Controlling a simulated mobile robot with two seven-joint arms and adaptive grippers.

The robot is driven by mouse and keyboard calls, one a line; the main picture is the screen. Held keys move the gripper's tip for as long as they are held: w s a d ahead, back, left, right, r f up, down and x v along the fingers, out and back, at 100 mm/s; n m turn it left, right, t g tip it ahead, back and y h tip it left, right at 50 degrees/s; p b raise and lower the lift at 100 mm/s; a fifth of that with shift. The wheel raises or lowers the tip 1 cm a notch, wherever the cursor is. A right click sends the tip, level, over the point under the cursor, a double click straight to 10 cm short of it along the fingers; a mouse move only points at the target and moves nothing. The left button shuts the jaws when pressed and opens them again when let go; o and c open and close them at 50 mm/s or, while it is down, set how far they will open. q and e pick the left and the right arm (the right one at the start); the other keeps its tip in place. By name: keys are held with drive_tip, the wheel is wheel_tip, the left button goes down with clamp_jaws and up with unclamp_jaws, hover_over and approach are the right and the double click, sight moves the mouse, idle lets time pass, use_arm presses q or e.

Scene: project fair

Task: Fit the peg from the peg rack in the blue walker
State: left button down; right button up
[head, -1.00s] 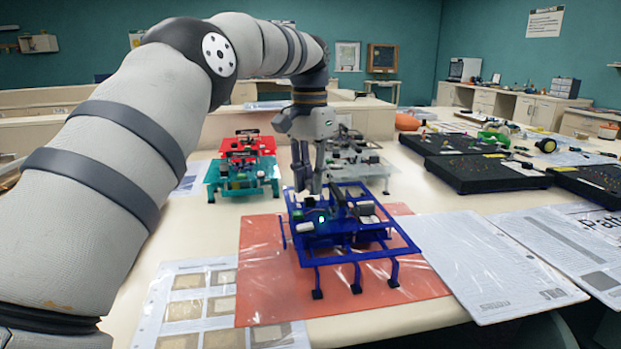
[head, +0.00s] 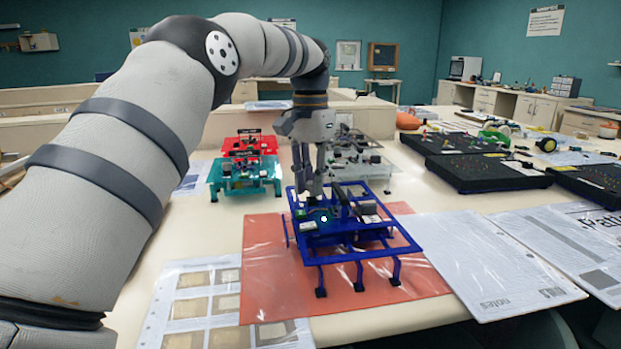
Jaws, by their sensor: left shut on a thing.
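The blue walker (head: 352,251) stands on its legs on a clear-covered red mat (head: 268,280) near the table's front. Small boards and dark parts sit on its top, with a small bright light. My left gripper (head: 310,192) points down over the walker's back left part. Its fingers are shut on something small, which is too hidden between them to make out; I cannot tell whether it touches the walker. I cannot make out the peg or tell which thing is the peg rack. My right gripper is not in view.
Behind are a teal walker (head: 244,184), a red one (head: 249,144) and a grey one (head: 352,165). Black boards with small parts (head: 485,172) lie at the right. Printed sheets (head: 482,259) flank the mat.

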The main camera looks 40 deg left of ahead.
use_arm(q)
drive_tip(key=shift+f, duration=0.75)
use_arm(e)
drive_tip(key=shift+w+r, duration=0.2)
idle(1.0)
use_arm(q)
drive_tip(key=c, duration=1.4)
unclamp_jaws()
drive_tip(key=shift+r+b, duration=0.45)
drive_tip(key=shift+r, duration=2)
drive_tip(key=shift+r+b, duration=0.4)
drive_tip(key=shift+r, duration=0.95)
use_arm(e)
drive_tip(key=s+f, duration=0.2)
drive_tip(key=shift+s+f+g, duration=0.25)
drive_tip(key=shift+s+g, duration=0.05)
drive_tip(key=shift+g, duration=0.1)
